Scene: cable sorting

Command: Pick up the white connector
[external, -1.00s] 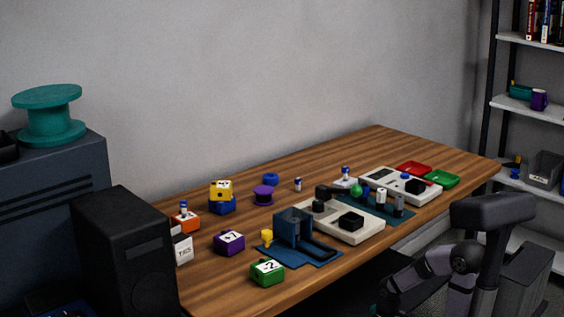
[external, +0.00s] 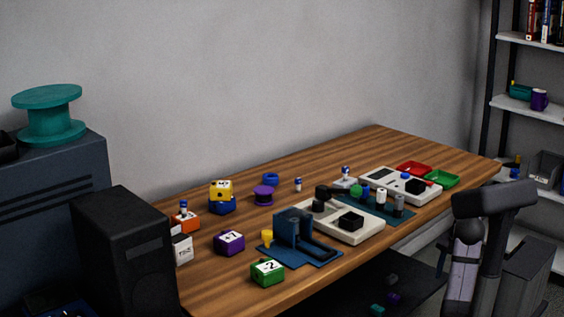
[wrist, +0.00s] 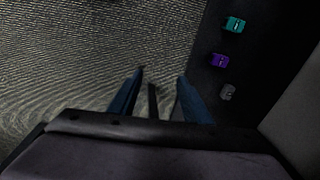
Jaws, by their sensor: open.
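Three small connectors lie in a row on a dark low surface: a teal one (wrist: 234,25), a purple one (wrist: 219,61) and a grey one (wrist: 227,92) in the wrist view. In the external view the same row shows teal (external: 377,309), purple (external: 392,297) and grey (external: 391,280). None looks clearly white; the grey one is the palest in hue but lies in shade, so I cannot tell if it is the white connector. My gripper (wrist: 161,75) is open, its two blue fingers apart over patterned grey floor, left of the row. Its fingers do not show in the external view.
The wooden table (external: 330,165) stands above the dark low surface (external: 345,285) and carries labelled cubes, a purple spool (external: 263,194), beige trays and red and green dishes. A black box (external: 120,250) and a shelf rack (external: 525,105) flank it. The dark surface around the connectors is mostly clear.

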